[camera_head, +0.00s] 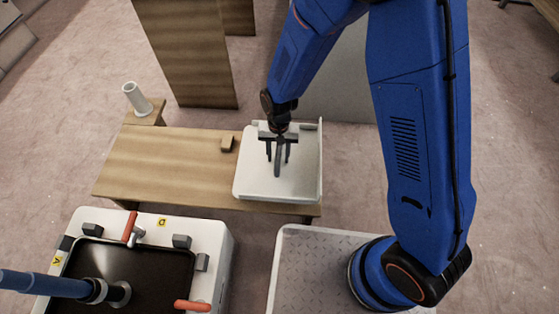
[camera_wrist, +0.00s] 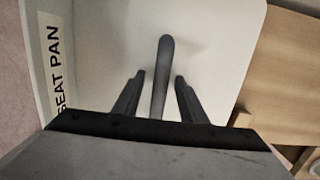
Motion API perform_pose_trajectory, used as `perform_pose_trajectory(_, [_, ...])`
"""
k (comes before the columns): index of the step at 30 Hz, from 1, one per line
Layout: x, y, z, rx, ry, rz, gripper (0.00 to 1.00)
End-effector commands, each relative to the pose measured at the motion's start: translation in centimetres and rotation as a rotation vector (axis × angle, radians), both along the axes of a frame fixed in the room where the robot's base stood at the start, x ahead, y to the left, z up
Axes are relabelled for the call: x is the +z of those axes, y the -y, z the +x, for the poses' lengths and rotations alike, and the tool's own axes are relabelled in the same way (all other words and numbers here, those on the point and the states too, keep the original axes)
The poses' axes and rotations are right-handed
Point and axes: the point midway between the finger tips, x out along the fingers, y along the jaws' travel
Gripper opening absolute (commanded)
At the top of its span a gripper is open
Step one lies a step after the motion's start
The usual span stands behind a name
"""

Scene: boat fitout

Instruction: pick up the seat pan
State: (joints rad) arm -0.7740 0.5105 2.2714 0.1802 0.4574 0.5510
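The seat pan (camera_head: 255,180) is a white tray-like panel with raised edges, lying on the right end of the wooden bench. In the wrist view the seat pan (camera_wrist: 228,50) fills most of the picture, with a "SEAT PAN" label (camera_wrist: 60,70) on its left edge. A grey bar-like handle (camera_wrist: 165,60) stands on its surface. My gripper (camera_head: 278,156) is over the pan, fingers pointing down. In the wrist view my gripper (camera_wrist: 158,76) is open, one finger on each side of the handle, with visible gaps. Whether the fingertips touch the pan is unclear.
The wooden bench (camera_head: 155,165) holds a small wooden block (camera_head: 227,144) left of the pan. A white cup-like cylinder (camera_head: 134,98) stands at its far left corner. A tall wooden panel (camera_head: 190,60) stands behind. A white console (camera_head: 215,250) with red handles is in front.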

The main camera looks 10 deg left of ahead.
Motion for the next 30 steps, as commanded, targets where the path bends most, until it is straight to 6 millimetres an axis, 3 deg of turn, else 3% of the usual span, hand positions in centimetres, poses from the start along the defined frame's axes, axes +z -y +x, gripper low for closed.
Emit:
perform_pose_trajectory(6, [-0.23, 0.01, -0.01, 0.0, 0.0, 0.0, 0.38])
perform_pose_trajectory(11, [-0.22, 0.01, -0.01, 0.0, 0.0, 0.0, 0.03])
perform_pose_trajectory(12, [-0.22, 0.0, -0.01, 0.0, 0.0, 0.0, 0.0])
perform_pose_trajectory(30, [-0.22, 0.0, 0.0, 0.0, 0.0, 0.0, 0.0])
